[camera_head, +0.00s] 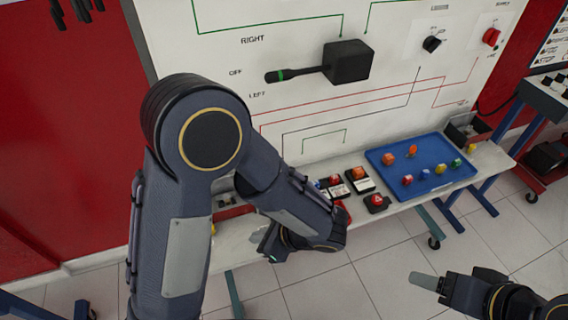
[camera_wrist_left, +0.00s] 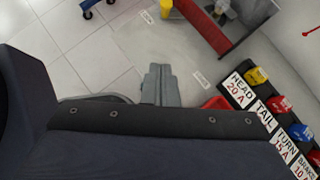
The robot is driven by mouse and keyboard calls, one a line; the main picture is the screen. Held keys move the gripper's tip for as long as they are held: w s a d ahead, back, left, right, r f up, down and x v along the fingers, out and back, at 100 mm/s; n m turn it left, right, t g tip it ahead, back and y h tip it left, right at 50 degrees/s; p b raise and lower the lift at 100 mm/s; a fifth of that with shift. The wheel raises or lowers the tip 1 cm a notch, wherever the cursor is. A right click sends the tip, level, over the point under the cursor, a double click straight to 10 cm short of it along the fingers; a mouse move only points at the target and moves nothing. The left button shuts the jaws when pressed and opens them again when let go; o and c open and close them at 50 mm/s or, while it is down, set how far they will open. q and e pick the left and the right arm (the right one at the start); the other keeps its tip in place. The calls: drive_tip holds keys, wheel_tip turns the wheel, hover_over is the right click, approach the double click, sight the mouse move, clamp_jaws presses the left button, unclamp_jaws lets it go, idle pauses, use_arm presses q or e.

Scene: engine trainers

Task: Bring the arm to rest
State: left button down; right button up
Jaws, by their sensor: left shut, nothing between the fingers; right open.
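My left arm (camera_head: 185,240) rises large on the left of the head view and bends over toward the bench. My left gripper (camera_head: 268,243) is partly hidden by its own wrist, low beside the front of the bench. In the left wrist view its fingers (camera_wrist_left: 158,84) are together with nothing between them. My right gripper (camera_head: 426,282) is at the lower right of the head view, over the floor and away from the bench. It is open, and only part of its fingers shows.
A white bench (camera_head: 405,198) carries a blue tray (camera_head: 447,178) with several coloured fuses, and labelled fuse holders (camera_head: 359,179). Behind stands a wiring panel (camera_head: 300,110) with a black lever switch (camera_head: 346,62). A red tool cart (camera_head: 537,185) stands at right. Tiled floor in front is clear.

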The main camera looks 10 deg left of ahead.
use_arm(q)
drive_tip(key=s+a+r+n+t+h, duration=0.2)
drive_tip(key=s+r+n+h, duration=0.3)
drive_tip(key=n, duration=0.6)
drive_tip(key=s+a+r+n+t+h, duration=0.1)
drive_tip(key=s+a+r+n+h, duration=0.4)
drive_tip(key=n, duration=0.6)
drive_tip(key=shift+r+t+h, duration=0.4)
drive_tip(key=shift+r+h, duration=0.9)
drive_tip(key=shift+r, duration=0.5)
